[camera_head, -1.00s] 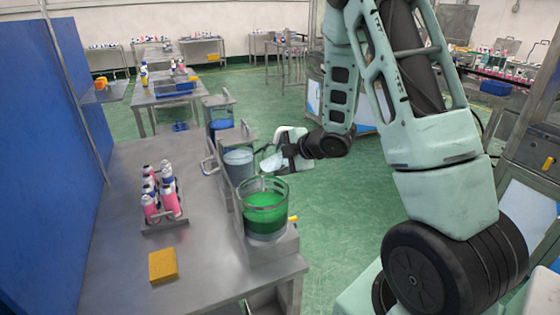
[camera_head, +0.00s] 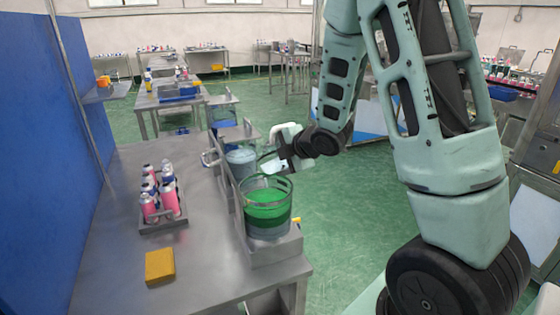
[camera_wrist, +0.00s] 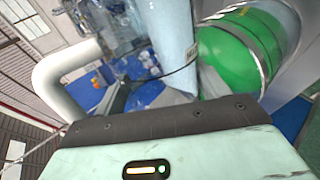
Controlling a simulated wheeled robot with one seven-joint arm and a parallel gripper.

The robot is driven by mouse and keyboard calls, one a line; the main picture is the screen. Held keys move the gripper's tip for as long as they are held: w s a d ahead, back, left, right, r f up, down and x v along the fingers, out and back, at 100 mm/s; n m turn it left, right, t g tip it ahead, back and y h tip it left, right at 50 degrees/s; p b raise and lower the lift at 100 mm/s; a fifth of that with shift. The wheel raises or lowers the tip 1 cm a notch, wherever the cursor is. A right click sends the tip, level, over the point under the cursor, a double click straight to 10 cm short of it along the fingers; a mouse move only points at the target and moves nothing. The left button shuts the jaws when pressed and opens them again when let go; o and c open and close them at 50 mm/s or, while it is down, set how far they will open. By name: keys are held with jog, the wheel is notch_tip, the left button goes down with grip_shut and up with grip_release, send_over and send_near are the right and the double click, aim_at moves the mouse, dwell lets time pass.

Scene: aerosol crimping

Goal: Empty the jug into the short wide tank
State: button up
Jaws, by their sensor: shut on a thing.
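My gripper (camera_head: 283,156) is shut on the jug (camera_head: 270,164), a small clear vessel tilted to the left. The jug is partly hidden by the gripper, and its contents are hard to make out. It is beside the grey-blue tank (camera_head: 240,162) and behind the rim of the nearest tank (camera_head: 267,214), which looks short and wide and holds green liquid. Whether the jug's lip is over either tank is unclear. In the wrist view, the green tank (camera_wrist: 235,55) is at the right, next to a pale blue upright shape.
A dark blue tank (camera_head: 222,117) stands farther back in the row. A rack of pink-and-white cans (camera_head: 160,196) and a yellow block (camera_head: 160,267) are on the metal table (camera_head: 115,240). A blue panel (camera_head: 35,150) bounds the left.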

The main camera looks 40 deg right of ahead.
jog(key=shift+a+f+n+h+b, duration=0.1)
jog(key=shift+a+n+h+b, duration=0.3)
jog(key=shift+b, duration=1)
jog(key=shift+a+r+n+h+b, duration=0.2)
jog(key=shift+a+n+h+b, duration=0.45)
jog(key=shift+b, duration=1.65)
jog(key=shift+r+h+b, duration=0.2)
jog(key=shift+h+b, duration=0.15)
jog(key=shift+b, duration=0.25)
jog(key=shift+d+m+b, duration=0.35)
jog(key=shift+d+b, duration=0.1)
jog(key=shift+b, duration=0.2)
jog(key=shift+r+y+p, duration=0.3)
jog(key=shift+y+p, duration=0.1)
jog(key=shift+p, duration=0.5)
jog(key=shift+d+p, duration=0.1)
jog(key=shift+p, duration=0.7)
jog(key=shift+d+m+y+p, duration=0.1)
jog(key=shift+m+y+p, duration=0.25)
jog(key=shift+p, duration=0.4)
